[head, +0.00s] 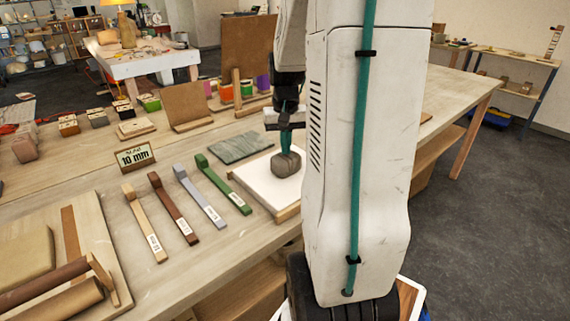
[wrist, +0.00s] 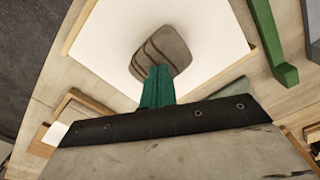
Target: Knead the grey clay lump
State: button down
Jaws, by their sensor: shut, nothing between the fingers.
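The grey clay lump (head: 286,164) sits on a white slab with a wooden edge (head: 258,188) on the workbench. In the wrist view the lump (wrist: 165,50) shows several dark grooves across its top. My gripper (head: 286,143) points down at the lump, with its green fingers shut together and nothing between them. The fingertips (wrist: 157,85) meet or overlap the near edge of the lump; I cannot tell whether they press into it.
Several coloured wooden sticks, including a green one (head: 222,184), lie left of the slab. A dark green stone-like tile (head: 240,147) lies behind the slab. A rolling pin (head: 45,286) lies at the front left.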

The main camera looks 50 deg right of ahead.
jog(key=shift+f, duration=0.3)
jog(key=shift+r, duration=0.1)
jog(key=shift+r, duration=1.05)
jog(key=shift+r, duration=0.1)
notch_tip(320, 180, up, 6)
jog(key=shift+f, duration=0.1)
dwell(0.4)
